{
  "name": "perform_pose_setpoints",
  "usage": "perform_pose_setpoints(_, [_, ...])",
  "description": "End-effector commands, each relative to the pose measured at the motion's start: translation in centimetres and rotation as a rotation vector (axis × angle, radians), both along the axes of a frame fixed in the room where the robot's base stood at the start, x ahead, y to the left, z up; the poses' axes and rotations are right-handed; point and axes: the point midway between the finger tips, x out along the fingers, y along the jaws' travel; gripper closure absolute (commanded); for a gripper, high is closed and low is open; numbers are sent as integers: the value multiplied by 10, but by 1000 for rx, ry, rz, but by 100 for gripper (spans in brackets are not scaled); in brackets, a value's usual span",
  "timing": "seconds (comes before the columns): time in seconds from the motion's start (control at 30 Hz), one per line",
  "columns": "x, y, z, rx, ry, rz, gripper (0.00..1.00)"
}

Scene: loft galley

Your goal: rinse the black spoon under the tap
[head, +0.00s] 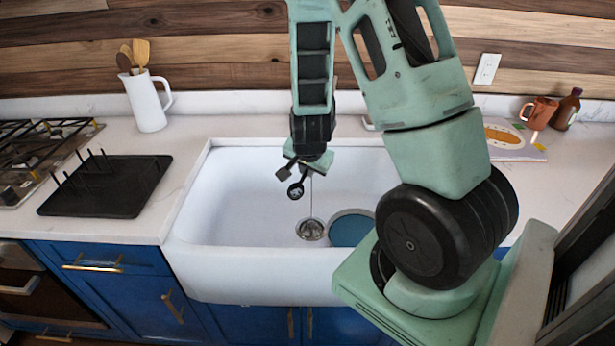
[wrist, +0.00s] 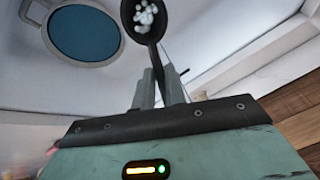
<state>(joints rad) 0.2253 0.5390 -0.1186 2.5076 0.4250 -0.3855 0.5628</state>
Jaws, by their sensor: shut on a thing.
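The black spoon (head: 296,190) is in my gripper (head: 297,170), above the left-middle of the white sink (head: 240,200). In the wrist view the shut fingers (wrist: 160,90) grip its handle, and the spoon's bowl (wrist: 146,18) points away from them. Several white blobs lie in the bowl. A thin pale vertical line, apparently a stream of water (head: 311,205), falls just right of the spoon toward the drain (head: 310,229). The bowl looks beside the stream, apart from it. The tap is mostly hidden behind my arm.
A round blue dish (head: 350,230) lies in the sink, right of the drain. Left are a black drying rack (head: 105,185), a hob (head: 35,150) and a white jug (head: 147,102) with utensils. A copper mug (head: 540,113) and a brown bottle (head: 567,108) stand at right.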

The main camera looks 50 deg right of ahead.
Motion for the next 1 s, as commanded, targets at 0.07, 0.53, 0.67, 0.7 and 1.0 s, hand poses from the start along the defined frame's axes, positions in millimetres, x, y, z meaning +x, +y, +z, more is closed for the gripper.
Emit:
perform_pose_setpoints(0.07, [6, -6, 0, -1, -1, -1, 100])
perform_pose_setpoints(0.53, [37, -37, -9, -1, -1, -1, 100])
perform_pose_setpoints(0.67, [46, -46, -12, -1, 0, -2, 100])
perform_pose_setpoints(0.7, [48, -49, -13, -1, 1, -1, 100])
perform_pose_setpoints(1.0, [67, -67, -18, -1, 0, 0, 100])
